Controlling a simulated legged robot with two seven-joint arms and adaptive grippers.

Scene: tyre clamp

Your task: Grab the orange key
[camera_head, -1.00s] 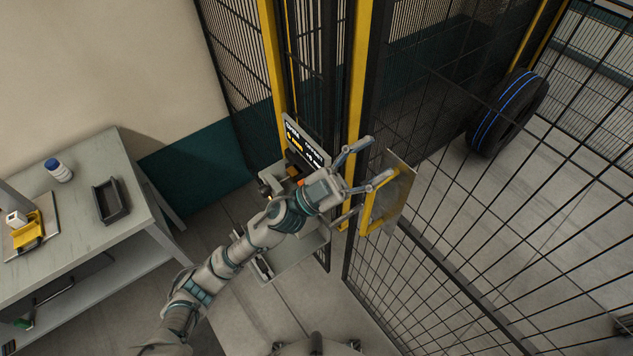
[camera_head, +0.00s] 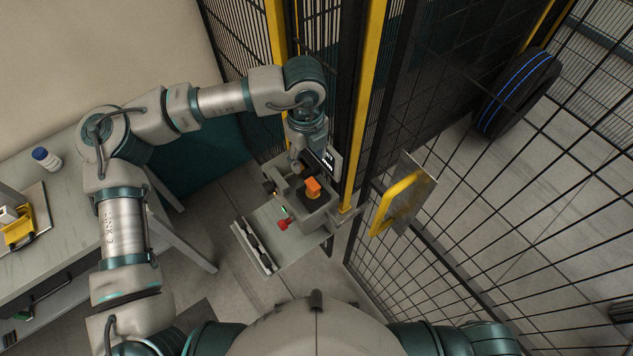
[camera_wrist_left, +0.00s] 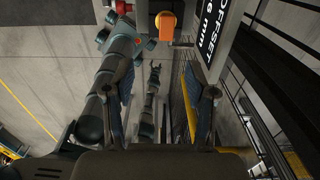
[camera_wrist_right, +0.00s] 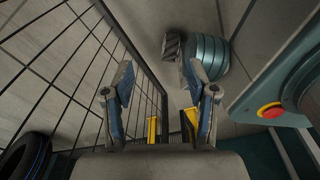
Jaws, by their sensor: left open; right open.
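The orange key (camera_head: 313,187) stands on the dark middle of a grey fixture (camera_head: 327,215) by the fence post. It also shows near the top of the left wrist view (camera_wrist_left: 166,25). My left gripper (camera_head: 298,166) hangs just above and beside it, left of and behind the key; its fingers are mostly hidden in the head view. In the left wrist view my left gripper (camera_wrist_left: 158,75) is open, nothing between its fingers, with the key beyond the tips. My right gripper (camera_wrist_right: 160,72) is open and empty in its wrist view; the head view does not show it.
A red knob (camera_head: 284,224) sits at the fixture's front. A display (camera_head: 331,160) stands behind, partly covered by my arm. A yellow handle (camera_head: 397,204) on a plate is at right on the mesh fence.

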